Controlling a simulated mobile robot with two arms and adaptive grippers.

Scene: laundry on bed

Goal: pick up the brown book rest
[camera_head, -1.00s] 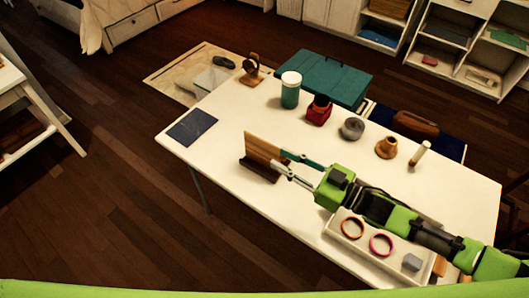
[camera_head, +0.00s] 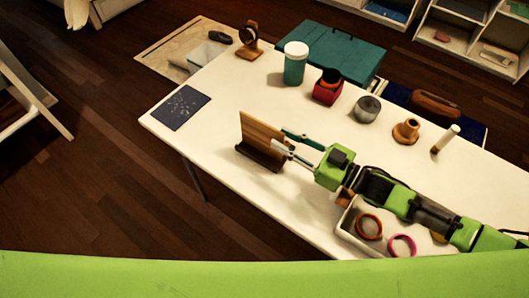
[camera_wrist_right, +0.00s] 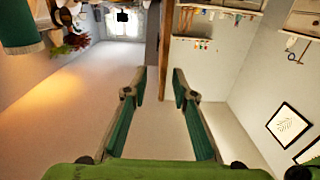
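The brown book rest (camera_head: 259,133) stands near the front left edge of the white table, its wooden panel upright on a darker base. My right gripper (camera_head: 279,138) reaches in from the right at the panel's right edge. One finger overlaps the front of the panel; the other is at its far side. In the right wrist view, the fingers (camera_wrist_right: 159,72) are spread, with the narrow brown edge of the book rest (camera_wrist_right: 167,45) between them and a visible gap on the left finger's side. My left gripper is not in view.
A dark blue card (camera_head: 178,107) lies left of the book rest. A white tray (camera_head: 345,232) with rings lies under my right arm.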

